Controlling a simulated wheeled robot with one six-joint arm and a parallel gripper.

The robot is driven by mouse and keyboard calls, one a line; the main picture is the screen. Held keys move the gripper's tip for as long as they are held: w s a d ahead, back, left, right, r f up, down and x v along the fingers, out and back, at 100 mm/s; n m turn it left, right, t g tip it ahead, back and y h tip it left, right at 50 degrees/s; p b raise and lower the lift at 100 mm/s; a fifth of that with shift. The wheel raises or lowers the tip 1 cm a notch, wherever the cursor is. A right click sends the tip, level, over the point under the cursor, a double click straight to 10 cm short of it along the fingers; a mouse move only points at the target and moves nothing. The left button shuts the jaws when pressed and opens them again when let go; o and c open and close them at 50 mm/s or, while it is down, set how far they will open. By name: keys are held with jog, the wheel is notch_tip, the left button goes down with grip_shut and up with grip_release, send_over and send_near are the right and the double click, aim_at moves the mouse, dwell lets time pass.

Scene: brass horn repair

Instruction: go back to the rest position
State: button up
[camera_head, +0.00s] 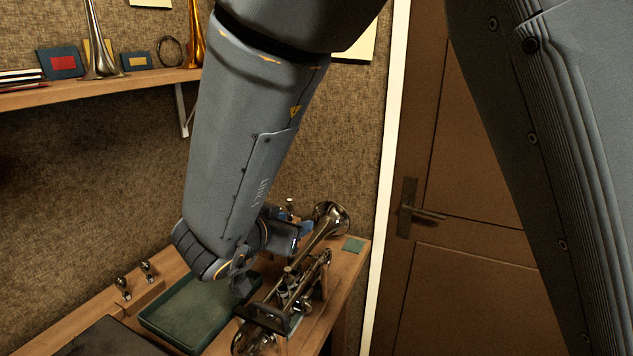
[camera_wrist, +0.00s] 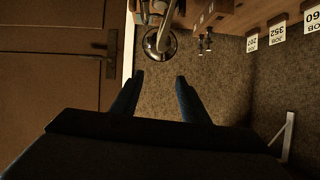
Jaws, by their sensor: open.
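My gripper shows in the wrist view (camera_wrist: 159,82) as two dark blue fingers, apart, with nothing between them. In the head view my gripper (camera_head: 293,222) is partly hidden by my own wrist and arm, over the right part of the workbench (camera_head: 347,270). A brass horn (camera_head: 328,216) with a flared bell lies along the bench close to my gripper. In the wrist view the horn's bell (camera_wrist: 160,44) shows beyond the fingertips. Whether the gripper touches the horn cannot be told from the head view.
A green tray (camera_head: 172,322) and two small valve parts (camera_head: 147,271) are on the bench. A green pad (camera_head: 353,245) lies at its right end. A shelf (camera_head: 100,93) with horns is on the wall. A closed door (camera_head: 480,280) is at right. Job tags (camera_wrist: 279,34) show in the wrist view.

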jog(key=w+d+n+g+y, duration=0.1)
jog(key=w+d+n+y, duration=0.1)
jog(key=w+d+y, duration=0.25)
jog(key=s+d+f+n+g, duration=0.1)
jog(key=s+d+f+g, duration=0.3)
jog(key=s+d, duration=0.6)
jog(key=s+d+f+n+g, duration=0.2)
jog(key=s+d+f+g, duration=0.35)
jog(key=d, duration=0.75)
notch_tip(320, 180, down, 7)
jog(key=s+b, duration=0.2)
jog(key=b, duration=0.4)
jog(key=shift+b, duration=0.35)
